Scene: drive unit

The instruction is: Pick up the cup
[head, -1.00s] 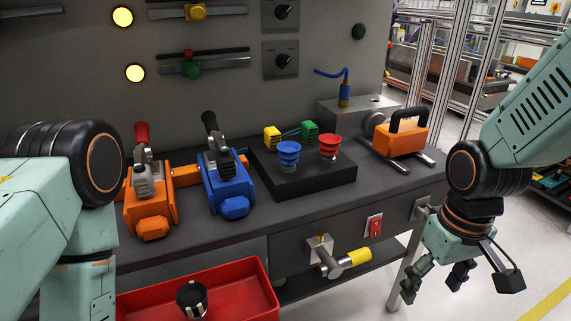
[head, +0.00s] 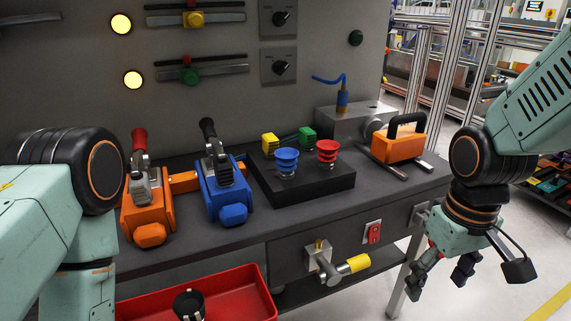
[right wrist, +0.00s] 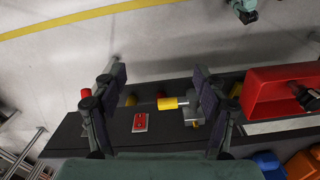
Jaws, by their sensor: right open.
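A dark, round, cup-like object with a light stripe (head: 188,304) stands in the red bin (head: 253,296) at the bottom of the head view. In the right wrist view a dark object (right wrist: 306,94) shows at the right edge, in the red bin (right wrist: 262,92). My right gripper (head: 437,281) hangs open and empty at the right, beyond the bench's right end and well away from the bin. Its spread fingers also show in the right wrist view (right wrist: 158,72). My left arm fills the left side of the head view; its gripper is out of frame.
The bench (head: 400,196) carries an orange clamp (head: 147,218), a blue clamp (head: 226,194), a black block (head: 310,183) with blue and red round pieces, and an orange handled tool (head: 398,142). A yellow-ended valve (head: 350,265) juts from its front.

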